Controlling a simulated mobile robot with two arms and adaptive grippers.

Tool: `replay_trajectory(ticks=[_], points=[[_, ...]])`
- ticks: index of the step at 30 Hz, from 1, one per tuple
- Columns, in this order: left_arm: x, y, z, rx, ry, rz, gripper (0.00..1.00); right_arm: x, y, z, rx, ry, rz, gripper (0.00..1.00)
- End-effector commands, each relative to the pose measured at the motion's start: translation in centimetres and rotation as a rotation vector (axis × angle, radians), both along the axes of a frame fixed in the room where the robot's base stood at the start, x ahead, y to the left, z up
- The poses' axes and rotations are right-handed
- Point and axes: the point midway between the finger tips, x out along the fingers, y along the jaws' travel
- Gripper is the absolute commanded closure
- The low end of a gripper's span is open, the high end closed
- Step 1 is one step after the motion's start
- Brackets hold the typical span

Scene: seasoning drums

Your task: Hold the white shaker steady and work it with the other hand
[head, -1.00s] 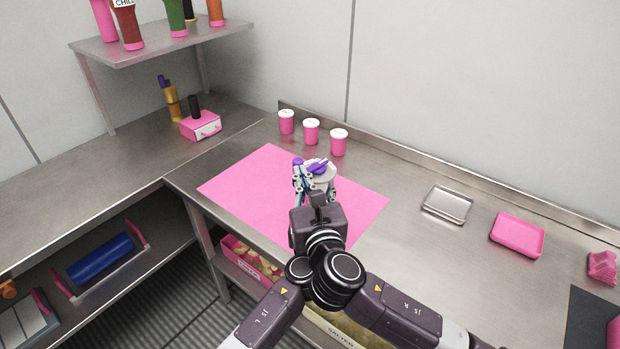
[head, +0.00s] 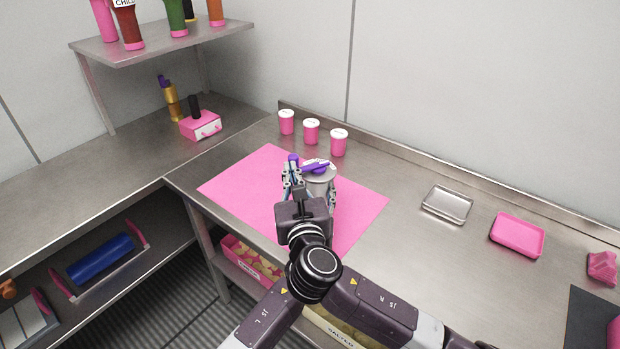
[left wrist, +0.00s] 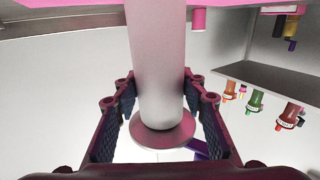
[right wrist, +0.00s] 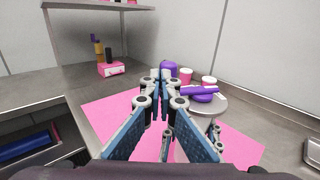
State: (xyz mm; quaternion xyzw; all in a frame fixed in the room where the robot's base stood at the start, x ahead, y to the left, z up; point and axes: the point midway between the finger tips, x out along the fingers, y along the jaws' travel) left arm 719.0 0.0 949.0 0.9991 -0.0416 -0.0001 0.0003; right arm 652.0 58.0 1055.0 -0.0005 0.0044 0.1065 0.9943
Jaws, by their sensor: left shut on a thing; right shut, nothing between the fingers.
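The white shaker (head: 321,182) stands over the pink mat (head: 240,185), with a round pale top and a purple crank (head: 316,168) on it. In the left wrist view my left gripper (left wrist: 160,110) is shut on the shaker's white body (left wrist: 158,60). In the head view the left gripper is mostly hidden behind my right one. My right gripper (right wrist: 160,80) is shut and empty, its tips at the purple knob (right wrist: 170,68). I cannot tell whether they touch it. The round top (right wrist: 208,103) shows to the right of those tips.
Several pink cups with white lids, one of them here (head: 311,131), stand behind the mat. A metal tray (head: 447,204) and a pink tray (head: 517,235) lie to the right. A pink box (head: 201,125) stands at the left. The counter between mat and metal tray is clear.

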Motion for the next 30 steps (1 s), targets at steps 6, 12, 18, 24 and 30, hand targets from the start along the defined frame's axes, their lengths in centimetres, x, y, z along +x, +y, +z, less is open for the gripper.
replay_trajectory(ticks=[6, 12, 18, 24, 30], points=[[0.0, -0.1, 0.0, -0.001, 0.001, -0.001, 0.93, -0.3, 0.0, 0.0, 0.000, 0.000, 0.001, 1.00], [0.0, -0.1, 0.0, -0.002, 0.001, -0.001, 0.93, -3.1, 0.1, -0.1, 0.001, 0.002, 0.003, 1.00], [0.0, -0.1, -0.1, -0.002, 0.001, -0.001, 0.93, -7.9, 0.2, -0.1, 0.002, 0.004, 0.004, 1.00], [0.0, 0.0, 0.0, -0.001, 0.001, -0.001, 0.93, -11.8, 0.1, 0.0, 0.001, 0.003, 0.003, 1.00], [0.0, 0.0, 0.0, -0.001, 0.001, -0.001, 0.93, -13.7, 0.1, 0.1, 0.000, 0.001, 0.001, 1.00]])
